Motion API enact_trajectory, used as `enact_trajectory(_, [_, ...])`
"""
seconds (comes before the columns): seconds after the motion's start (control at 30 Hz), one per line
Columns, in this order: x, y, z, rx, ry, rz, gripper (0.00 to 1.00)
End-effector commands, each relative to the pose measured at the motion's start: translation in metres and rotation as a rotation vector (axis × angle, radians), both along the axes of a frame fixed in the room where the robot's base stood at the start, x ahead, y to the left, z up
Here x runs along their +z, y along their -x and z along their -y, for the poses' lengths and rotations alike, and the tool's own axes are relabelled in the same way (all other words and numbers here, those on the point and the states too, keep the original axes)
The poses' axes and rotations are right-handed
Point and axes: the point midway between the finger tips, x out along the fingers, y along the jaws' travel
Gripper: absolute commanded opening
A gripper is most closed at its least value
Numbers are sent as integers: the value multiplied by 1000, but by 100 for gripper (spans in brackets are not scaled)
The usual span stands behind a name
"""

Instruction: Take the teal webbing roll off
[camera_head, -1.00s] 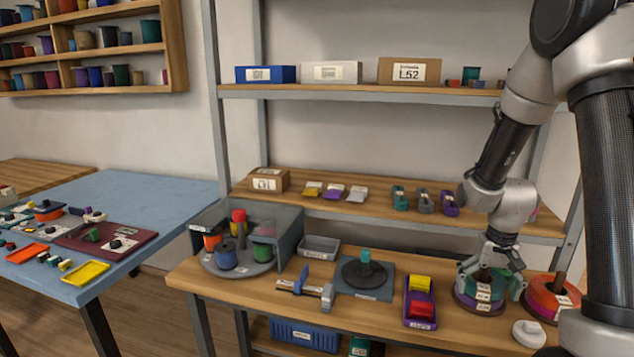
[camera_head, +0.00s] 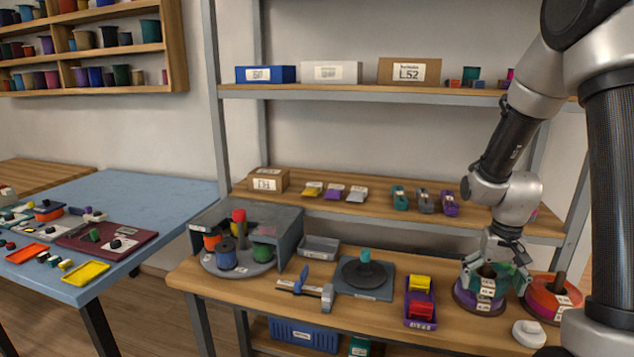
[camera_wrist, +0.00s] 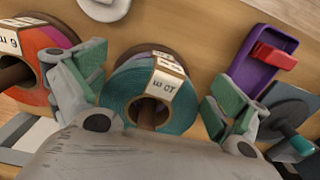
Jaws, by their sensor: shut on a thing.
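The teal webbing roll (camera_wrist: 184,108), with a white label, is between the two green-padded fingers of my gripper (camera_wrist: 155,88) in the wrist view. My gripper (camera_head: 494,279) is shut on it. A dark post shows inside the roll's hole. In the head view the teal roll (camera_head: 489,271) is at the top of a stack, above a purple roll (camera_head: 487,292) on a dark round base (camera_head: 467,303). My fingers hide part of it, and I cannot tell how far it stands clear of the purple roll.
A second post with orange-red rolls (camera_head: 547,300) stands close on the right. A white rounded object (camera_head: 529,333) lies in front. A purple tray (camera_head: 420,312) with yellow and red pieces is to the left. The shelf (camera_head: 380,213) runs behind the arm.

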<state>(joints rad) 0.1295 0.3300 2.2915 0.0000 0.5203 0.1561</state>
Motion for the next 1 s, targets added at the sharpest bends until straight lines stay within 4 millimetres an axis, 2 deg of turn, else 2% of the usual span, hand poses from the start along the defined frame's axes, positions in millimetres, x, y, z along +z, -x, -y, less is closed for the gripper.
enact_trajectory(1.0, [51,0,0,0,1,2,54])
